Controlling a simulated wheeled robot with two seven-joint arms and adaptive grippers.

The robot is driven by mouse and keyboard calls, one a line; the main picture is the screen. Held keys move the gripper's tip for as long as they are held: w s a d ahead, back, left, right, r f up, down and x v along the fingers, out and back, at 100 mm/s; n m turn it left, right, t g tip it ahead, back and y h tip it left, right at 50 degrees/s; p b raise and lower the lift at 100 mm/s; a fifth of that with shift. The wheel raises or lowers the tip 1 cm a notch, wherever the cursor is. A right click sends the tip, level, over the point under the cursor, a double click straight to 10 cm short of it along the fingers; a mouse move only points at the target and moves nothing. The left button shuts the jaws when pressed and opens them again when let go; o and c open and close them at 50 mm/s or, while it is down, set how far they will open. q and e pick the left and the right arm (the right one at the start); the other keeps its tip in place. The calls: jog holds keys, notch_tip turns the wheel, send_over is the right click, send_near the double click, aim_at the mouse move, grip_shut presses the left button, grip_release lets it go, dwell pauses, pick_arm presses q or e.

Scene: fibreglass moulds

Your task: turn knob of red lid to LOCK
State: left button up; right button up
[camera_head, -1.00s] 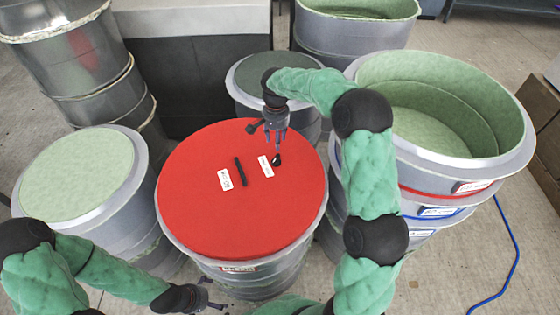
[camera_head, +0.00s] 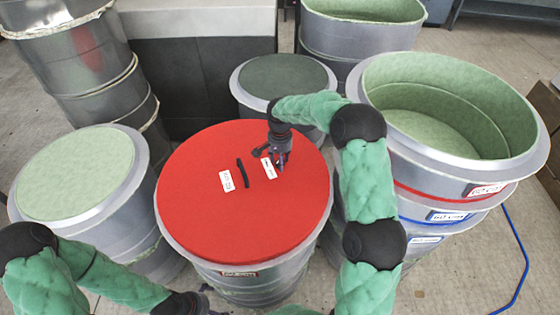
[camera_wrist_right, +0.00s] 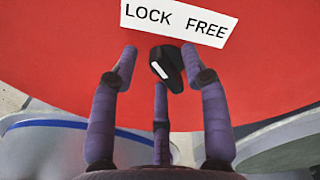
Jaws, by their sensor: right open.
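The red lid (camera_head: 215,213) covers a grey drum, with a black handle bar (camera_head: 243,173) and two white labels on top. In the right wrist view, the black knob (camera_wrist_right: 167,67) with a white stripe lies below a label reading LOCK FREE (camera_wrist_right: 178,20). Its stripe is on the knob's left side; the exact setting is hard to tell. My right gripper (camera_head: 279,160) is low over the knob and hides it in the head view. In the wrist view its open fingers (camera_wrist_right: 158,60) stand around the knob, with visible gaps. My left gripper (camera_head: 200,303) is at the bottom edge, mostly cut off.
A drum with a pale green top (camera_head: 77,173) stands at the left. Stacked open green moulds (camera_head: 450,172) stand close at the right. A smaller drum with a dark green top (camera_head: 285,75) is behind the lid. A blue hose (camera_head: 521,262) lies on the floor at right.

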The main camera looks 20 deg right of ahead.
grip_shut()
jog(key=shift+m+p, duration=0.35)
jog(key=shift+m, duration=0.25)
grip_release()
notch_tip(320, 180, up, 12)
dwell(0.6)
